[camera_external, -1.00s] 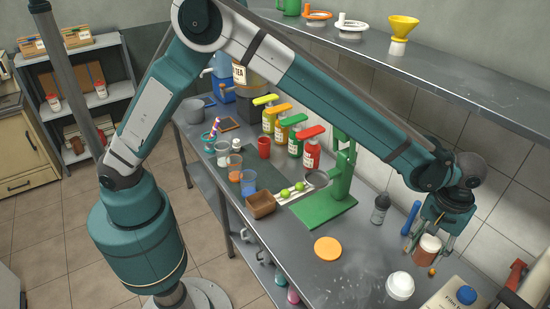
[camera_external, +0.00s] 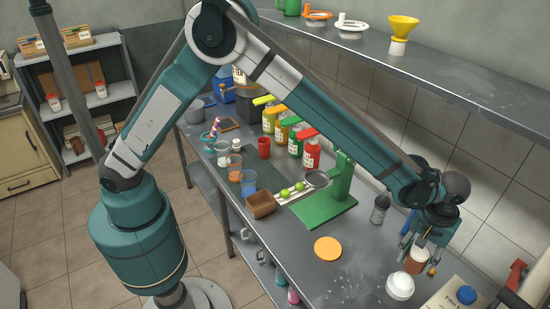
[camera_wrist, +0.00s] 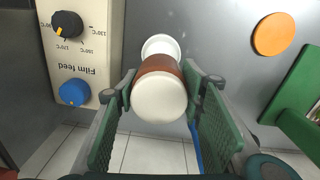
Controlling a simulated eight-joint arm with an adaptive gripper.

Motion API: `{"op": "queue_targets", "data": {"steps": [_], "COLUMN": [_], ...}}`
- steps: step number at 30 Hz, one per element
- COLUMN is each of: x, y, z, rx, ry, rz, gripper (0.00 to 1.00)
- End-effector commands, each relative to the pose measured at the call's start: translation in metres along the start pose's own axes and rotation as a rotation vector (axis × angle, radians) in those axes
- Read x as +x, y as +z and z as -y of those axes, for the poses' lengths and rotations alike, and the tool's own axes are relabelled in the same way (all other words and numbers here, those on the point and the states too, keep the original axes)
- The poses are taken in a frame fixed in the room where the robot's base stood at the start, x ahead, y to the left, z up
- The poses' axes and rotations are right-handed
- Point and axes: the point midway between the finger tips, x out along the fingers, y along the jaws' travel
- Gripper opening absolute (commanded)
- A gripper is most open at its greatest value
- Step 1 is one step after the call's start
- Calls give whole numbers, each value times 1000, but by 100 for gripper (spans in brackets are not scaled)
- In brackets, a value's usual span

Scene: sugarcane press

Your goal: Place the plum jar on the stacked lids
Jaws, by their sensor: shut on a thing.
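The plum jar (camera_external: 415,261), red-brown with a white lid, is held in my gripper (camera_external: 418,252) at the right of the external view. In the wrist view the jar (camera_wrist: 160,97) stands between the two green finger pads, its white lid facing the camera. A round white stack (camera_external: 400,286), apparently the lids, stands on the bench just in front of the jar. In the wrist view the white stack (camera_wrist: 160,44) shows partly behind the jar.
An orange disc (camera_external: 327,248) lies flat left of the white stack. A green press (camera_external: 325,205) stands farther left. A dark bottle (camera_external: 380,208) is behind, and the film feed box (camera_external: 458,300) with a blue knob is close on the right.

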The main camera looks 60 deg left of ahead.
Motion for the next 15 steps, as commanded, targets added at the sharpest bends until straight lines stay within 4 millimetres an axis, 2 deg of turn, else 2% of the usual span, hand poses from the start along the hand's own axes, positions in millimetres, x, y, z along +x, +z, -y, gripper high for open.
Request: {"op": "queue_targets", "data": {"steps": [6, 15], "x": [26, 31], "y": [0, 0], "z": [0, 1], "rx": [0, 0], "ry": [0, 0], "rz": [0, 0], "gripper": [24, 24]}}
